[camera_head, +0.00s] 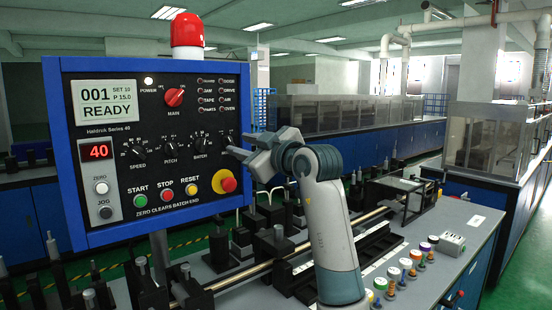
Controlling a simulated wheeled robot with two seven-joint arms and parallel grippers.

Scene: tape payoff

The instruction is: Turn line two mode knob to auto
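A blue-framed control panel (150,225) fills the left of the head view. It carries a red main knob (174,97) and black knobs for speed (138,141), pitch (171,148) and batch (201,143). I see no knob with a readable line two, mode or auto label.
Green, red and yellow buttons and a red stop button (228,184) sit low on the panel. A red beacon (187,36) tops it. Below lies a bench (440,262) with rails, black fixtures and several colored spools (405,263). Glazed machines (485,138) stand behind.

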